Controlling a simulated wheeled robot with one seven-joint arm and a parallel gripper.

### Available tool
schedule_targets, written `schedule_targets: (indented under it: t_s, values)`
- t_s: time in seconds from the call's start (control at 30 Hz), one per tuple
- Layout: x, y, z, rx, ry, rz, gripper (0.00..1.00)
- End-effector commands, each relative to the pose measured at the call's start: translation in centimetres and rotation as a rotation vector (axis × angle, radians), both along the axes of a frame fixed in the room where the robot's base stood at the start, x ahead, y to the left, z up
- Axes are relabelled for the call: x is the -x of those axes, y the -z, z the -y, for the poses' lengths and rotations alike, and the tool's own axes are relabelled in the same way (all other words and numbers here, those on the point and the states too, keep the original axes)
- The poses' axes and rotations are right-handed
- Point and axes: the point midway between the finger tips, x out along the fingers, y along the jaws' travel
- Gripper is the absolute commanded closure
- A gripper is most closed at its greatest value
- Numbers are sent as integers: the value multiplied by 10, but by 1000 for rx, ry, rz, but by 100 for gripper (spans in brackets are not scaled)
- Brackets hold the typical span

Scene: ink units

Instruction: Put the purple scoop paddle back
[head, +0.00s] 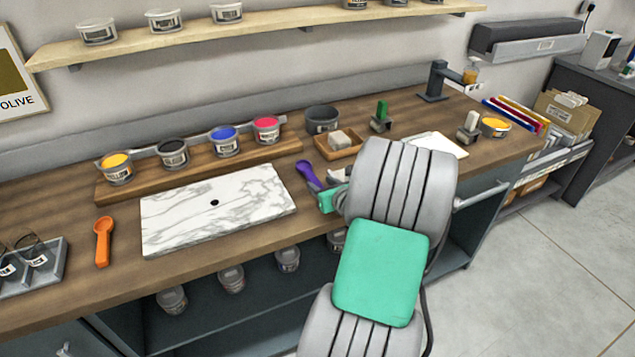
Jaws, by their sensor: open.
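The purple scoop paddle (307,173) lies on the wooden counter, just right of the marble slab (218,208). Its lower end reaches toward my gripper (326,192). My gripper is low over the counter's front part and open. A teal part of it shows beside the paddle's lower end. My grey arm hides much of the gripper, so I cannot tell whether the paddle's end is between the fingers or touching them.
An orange scoop paddle (103,240) lies left of the slab. Several ink tins stand on a wooden riser (200,168) behind it. A small wooden tray (338,146) holds a pale block. A grey rack (40,272) is at far left.

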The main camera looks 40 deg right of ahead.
Motion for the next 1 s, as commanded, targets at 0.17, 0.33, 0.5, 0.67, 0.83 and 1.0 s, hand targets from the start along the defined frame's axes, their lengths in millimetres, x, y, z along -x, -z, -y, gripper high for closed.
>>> schedule_targets:
  t_s: [0.17,0.33,0.5,0.67,0.83,1.0]
  values:
    - [44,-18,-10,3,7,1,55]
    - [68,-28,-18,1,4,0,55]
    - [70,-30,-25,19,-18,-12,55]
    - [37,-24,-96,353,-369,-224,55]
    - [31,-16,-207,1010,-1040,-490,55]
    - [71,-29,-296,1692,-1755,-549,55]
